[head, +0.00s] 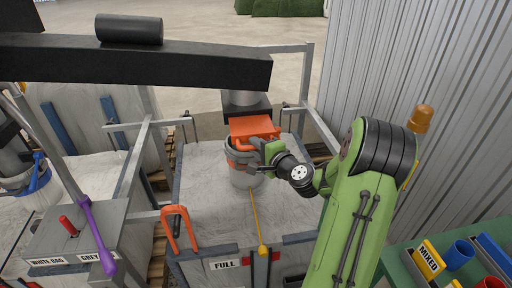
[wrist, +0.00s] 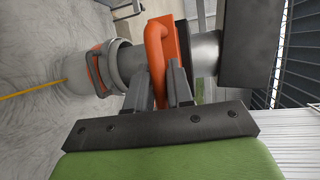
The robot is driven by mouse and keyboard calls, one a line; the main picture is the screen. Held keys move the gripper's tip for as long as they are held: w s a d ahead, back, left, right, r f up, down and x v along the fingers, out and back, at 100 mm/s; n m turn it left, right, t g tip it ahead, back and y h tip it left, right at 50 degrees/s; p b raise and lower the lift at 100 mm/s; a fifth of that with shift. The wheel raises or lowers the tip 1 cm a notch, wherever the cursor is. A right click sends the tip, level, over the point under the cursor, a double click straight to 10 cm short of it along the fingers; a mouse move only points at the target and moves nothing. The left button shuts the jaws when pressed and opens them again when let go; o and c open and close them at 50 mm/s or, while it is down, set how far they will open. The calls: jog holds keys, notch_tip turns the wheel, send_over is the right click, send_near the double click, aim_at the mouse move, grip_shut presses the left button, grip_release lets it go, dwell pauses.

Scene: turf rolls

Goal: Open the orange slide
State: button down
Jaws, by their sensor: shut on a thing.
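The orange slide (head: 252,128) is a flat plate set in the spout under the black beam, above the big white bag. In the wrist view its looped orange handle (wrist: 154,50) stands between my two fingers. My gripper (head: 258,148) is shut on that handle; it also shows in the wrist view (wrist: 161,88), with a dark finger on each side of the loop. The grey spout pipe (wrist: 205,52) meets the plate on the right in the wrist view. How far the slide is drawn out is hard to tell.
A metal frame surrounds the bag (head: 205,205). A green bench (head: 450,250) and corrugated wall (head: 420,60) are right.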

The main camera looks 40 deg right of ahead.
jog(key=shift+w+d+f, duration=0.1)
jog(key=shift+w+d, duration=0.15)
jog(key=shift+w, duration=0.15)
jog(key=c, duration=1.1)
grip_release()
jog(key=shift+s, duration=0.1)
jog(key=shift+a, duration=0.1)
jog(key=s+r+b, duration=0.3)
jog(key=s+b, duration=0.1)
jog(key=s, duration=1.1)
jog(key=shift+s+a+b, duration=0.25)
jog(key=shift+a+b, duration=0.05)
jog(key=shift+a, duration=0.1)
